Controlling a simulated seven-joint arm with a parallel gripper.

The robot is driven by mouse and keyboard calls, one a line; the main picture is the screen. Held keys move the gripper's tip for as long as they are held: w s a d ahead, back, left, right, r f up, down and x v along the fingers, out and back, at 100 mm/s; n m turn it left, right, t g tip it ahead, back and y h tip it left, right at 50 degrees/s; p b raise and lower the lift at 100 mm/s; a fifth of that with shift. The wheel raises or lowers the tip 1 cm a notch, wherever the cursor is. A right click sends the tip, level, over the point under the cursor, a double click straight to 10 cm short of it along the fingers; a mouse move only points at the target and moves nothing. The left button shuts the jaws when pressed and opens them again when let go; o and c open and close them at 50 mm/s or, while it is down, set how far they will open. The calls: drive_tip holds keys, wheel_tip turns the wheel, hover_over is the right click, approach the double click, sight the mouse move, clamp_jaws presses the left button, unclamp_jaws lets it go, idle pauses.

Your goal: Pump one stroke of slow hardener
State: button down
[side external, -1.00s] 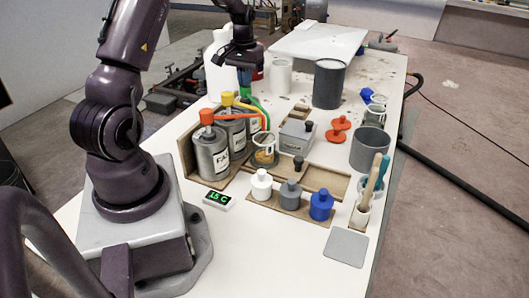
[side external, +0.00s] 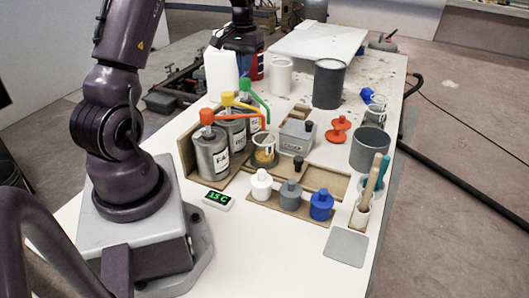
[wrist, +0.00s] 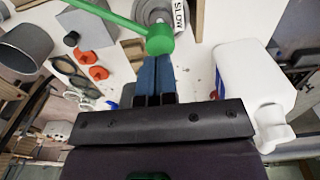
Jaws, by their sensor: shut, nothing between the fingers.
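The slow hardener can (wrist: 180,14) carries a "SLOW" label in the wrist view. Its green pump head (wrist: 159,39) and long green spout sit on top. In the side view the green pump (side external: 256,98) stands behind the yellow pump (side external: 229,98) and the orange-red pump (side external: 207,115). A clear cup (side external: 264,150) with amber contents stands beneath the spout ends. My gripper (wrist: 155,62) is shut and empty, its blue fingers just by the green head in the wrist view; whether they touch it I cannot tell.
A white jug (wrist: 250,80) stands close beside my gripper. A dark grey can (side external: 329,84) and a white pot (side external: 280,76) stand to the right. White, grey and blue capped bottles (side external: 290,194) stand at the front. A small display (side external: 217,200) reads 15 C.

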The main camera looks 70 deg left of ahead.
idle(0.4)
drive_tip(key=shift+r, duration=1.55)
drive_tip(key=shift+s+d+f, duration=0.1)
drive_tip(key=shift+f, duration=0.25)
drive_tip(key=s+d+r+m+t, duration=0.2)
drive_tip(key=s+d+r+m, duration=0.1)
drive_tip(key=d, duration=0.8)
drive_tip(key=s+d+r+m+t, duration=0.1)
drive_tip(key=s+d+r+m, duration=0.2)
drive_tip(key=d, duration=0.8)
drive_tip(key=s+d+r+m+t, duration=0.2)
drive_tip(key=s+d+r+m, duration=0.1)
drive_tip(key=d, duration=0.8)
drive_tip(key=shift+s+r+t, duration=0.3)
drive_tip(key=shift+s+r, duration=0.5)
drive_tip(key=shift+r, duration=0.05)
